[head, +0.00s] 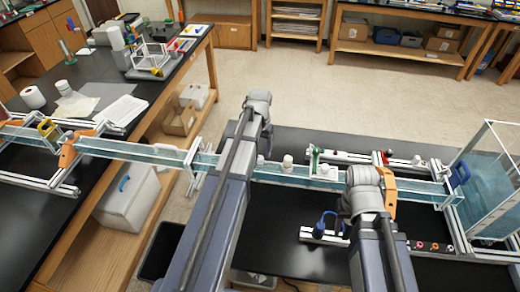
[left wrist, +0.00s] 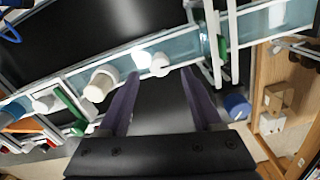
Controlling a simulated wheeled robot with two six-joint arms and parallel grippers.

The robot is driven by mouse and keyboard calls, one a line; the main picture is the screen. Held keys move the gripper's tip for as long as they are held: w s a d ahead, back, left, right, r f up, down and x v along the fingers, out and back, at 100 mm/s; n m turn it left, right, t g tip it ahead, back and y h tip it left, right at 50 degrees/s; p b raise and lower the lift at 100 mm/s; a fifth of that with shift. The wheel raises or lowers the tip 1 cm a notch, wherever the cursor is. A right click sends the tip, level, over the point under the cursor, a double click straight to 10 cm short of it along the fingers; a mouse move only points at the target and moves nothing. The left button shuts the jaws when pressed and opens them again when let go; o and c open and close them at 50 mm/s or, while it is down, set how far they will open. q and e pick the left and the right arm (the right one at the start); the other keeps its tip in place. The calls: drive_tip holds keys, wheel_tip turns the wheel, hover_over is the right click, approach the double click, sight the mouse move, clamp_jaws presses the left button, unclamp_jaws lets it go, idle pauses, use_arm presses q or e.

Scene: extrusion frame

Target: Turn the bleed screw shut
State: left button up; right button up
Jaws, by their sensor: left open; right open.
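A water-filled channel (head: 235,167) runs across the head view and on over the black bench at the right. A white cap (head: 287,162) and a smaller white knob (head: 261,160) are on it, right of my left arm. In the left wrist view, the small white knob (left wrist: 160,66) lies between the fingertip lines of my left gripper (left wrist: 161,75), with the larger cap (left wrist: 101,84) left of it. Which one is the bleed screw, I cannot tell for sure. My left gripper is open and empty; contact is not visible. My right gripper is hidden behind its arm in the head view.
Green gate parts (head: 315,158) and an orange bracket (head: 389,188) stand along the channel. A clear tank (head: 490,190) is at the right end. A blue knob (left wrist: 237,106) is near the right finger in the left wrist view.

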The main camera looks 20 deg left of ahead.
sight(260, 158)
use_arm(q)
wheel_tip(260, 158, up, 4)
drive_tip(key=p, duration=0.2)
drive_tip(key=shift+p, duration=0.4)
drive_tip(key=shift+f, duration=0.1)
